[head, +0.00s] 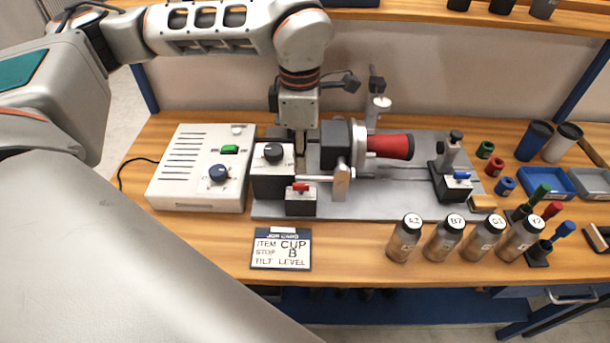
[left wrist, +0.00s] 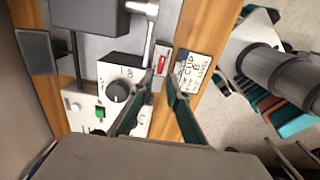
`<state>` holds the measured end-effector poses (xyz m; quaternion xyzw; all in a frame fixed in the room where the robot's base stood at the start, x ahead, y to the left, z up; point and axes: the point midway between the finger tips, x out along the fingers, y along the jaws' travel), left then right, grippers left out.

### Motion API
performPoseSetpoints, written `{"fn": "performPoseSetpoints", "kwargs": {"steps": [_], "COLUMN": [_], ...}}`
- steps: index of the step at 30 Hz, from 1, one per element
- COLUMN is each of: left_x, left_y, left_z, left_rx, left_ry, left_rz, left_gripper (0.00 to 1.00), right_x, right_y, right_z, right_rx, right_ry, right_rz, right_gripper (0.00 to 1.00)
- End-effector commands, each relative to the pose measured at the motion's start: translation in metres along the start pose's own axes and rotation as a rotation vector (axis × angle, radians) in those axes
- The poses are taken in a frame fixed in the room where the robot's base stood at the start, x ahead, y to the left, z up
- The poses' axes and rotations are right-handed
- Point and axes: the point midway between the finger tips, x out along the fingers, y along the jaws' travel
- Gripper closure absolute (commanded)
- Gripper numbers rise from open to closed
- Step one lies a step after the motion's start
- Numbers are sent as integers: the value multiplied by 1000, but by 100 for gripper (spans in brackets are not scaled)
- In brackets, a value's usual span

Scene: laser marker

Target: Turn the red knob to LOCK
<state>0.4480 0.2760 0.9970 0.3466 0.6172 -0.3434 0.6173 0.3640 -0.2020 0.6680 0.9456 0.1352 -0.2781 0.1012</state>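The red knob (head: 300,187) is a small red bar on a low block, black below with a pale top, at the front of the grey fixture plate (head: 370,210). It also shows in the left wrist view (left wrist: 161,65), in line with the gap between my fingertips. The head view partly hides the fingertips. Any LOCK marking is too small to read. My right gripper is not in view.
A red cup (head: 390,146) sits sideways in the fixture. A white control box (head: 185,165) stands left. A job card (head: 281,249) lies in front, reading cup, B, level. Several bottles (head: 447,238) stand front right. A blue lever (head: 462,176) is on the plate's right.

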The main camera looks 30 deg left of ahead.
Motion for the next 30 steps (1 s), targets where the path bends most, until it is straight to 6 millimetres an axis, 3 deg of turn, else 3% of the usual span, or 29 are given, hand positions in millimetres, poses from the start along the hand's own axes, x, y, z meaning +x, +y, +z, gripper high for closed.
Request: {"fn": "performPoseSetpoints", "kwargs": {"steps": [13,25,27,30], "left_x": [63,71,71,71], "left_y": [-1,-2,-2,-2], "left_z": [0,1,1,1], "left_rx": [1,1,1,1], "left_ry": [0,-1,-1,-2], "left_rz": [-5,-4,-4,-4], "left_gripper": [85,85,100,100], "right_x": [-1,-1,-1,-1], "right_y": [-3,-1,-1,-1], "right_z": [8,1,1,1], "right_rx": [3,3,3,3], "right_ry": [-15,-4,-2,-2], "right_rz": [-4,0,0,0], "right_gripper": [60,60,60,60]}}
